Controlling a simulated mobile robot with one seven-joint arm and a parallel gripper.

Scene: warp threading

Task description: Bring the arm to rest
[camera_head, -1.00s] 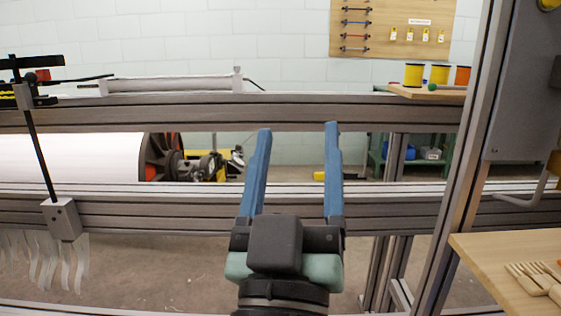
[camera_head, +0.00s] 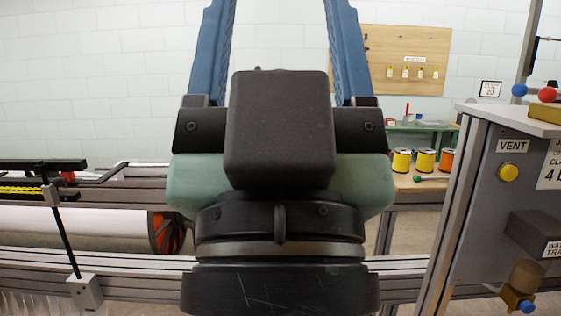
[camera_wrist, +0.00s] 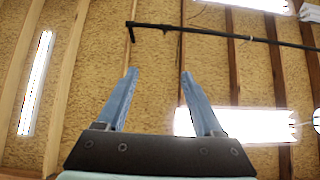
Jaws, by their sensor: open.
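My gripper (camera_head: 282,50) stands large in the middle of the head view, its two blue fingers pointing up and spread wide apart. The fingertips run out of the top of that picture. In the wrist view my gripper (camera_wrist: 159,80) is open, with nothing between its fingers. My gripper touches nothing that I can see. My wrist hides the middle of the loom frame.
The metal loom frame (camera_head: 130,262) crosses behind my arm, with a white roll (camera_head: 75,222) at left. A grey cabinet (camera_head: 480,215) marked VENT stands at right. Yellow and orange spools (camera_head: 425,160) sit on a wooden shelf. A pegboard (camera_head: 405,55) hangs on the wall.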

